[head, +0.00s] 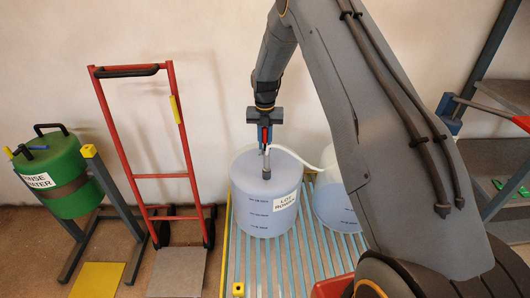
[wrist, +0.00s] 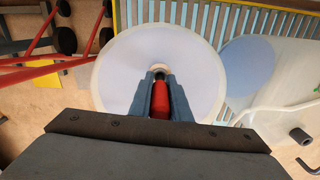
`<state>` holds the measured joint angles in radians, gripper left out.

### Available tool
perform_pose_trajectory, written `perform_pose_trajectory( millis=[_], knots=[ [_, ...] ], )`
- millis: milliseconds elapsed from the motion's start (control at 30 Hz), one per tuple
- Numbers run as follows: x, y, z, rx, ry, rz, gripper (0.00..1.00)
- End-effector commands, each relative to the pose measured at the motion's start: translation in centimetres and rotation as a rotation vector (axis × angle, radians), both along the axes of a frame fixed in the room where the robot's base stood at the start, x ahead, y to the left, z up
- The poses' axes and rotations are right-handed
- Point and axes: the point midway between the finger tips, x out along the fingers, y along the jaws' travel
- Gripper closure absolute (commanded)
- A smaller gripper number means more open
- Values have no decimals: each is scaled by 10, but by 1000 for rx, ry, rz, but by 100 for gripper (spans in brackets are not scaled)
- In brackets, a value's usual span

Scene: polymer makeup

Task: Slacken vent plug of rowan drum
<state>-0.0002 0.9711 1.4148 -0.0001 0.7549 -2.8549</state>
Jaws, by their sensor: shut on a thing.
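The rowan drum (head: 256,205) is a pale translucent tub of bluish liquid with a "LOT ROWAN" label (head: 285,201). It stands upright on a slatted pallet. My gripper (head: 265,140) is above its lid, pointing down, shut on a red-handled tool. In the wrist view the red handle (wrist: 160,99) sits between my two fingers, over the middle of the round lid (wrist: 122,70). A small dark end with a pale ring shows at the lid's centre. The vent plug itself is hidden or too small to tell, so contact is unclear.
A second drum (head: 335,208) stands at the right, partly behind my arm. A white hose (head: 302,160) runs near the lid. A red hand truck (head: 187,160) and a green "RINSE WATER" drum (head: 62,190) are at the left. Shelving (head: 500,150) stands at the right.

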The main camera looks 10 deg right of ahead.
Motion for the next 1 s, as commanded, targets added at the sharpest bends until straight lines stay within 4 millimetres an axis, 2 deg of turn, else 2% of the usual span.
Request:
perform_pose_trajectory(
  millis=[67, 200, 233, 367, 700, 1000],
  knots=[
    [-3, 0, -3, 0, 8, 71, 100],
    [-3, 0, -4, 0, 7, 64, 100],
    [-3, 0, -4, 0, 7, 64, 82],
    [-2, 0, -3, 0, 5, 64, 61],
    [0, 0, 3, -1, 1, 63, 61],
    [0, 0, 48, 0, 0, 63, 61]
  ],
)
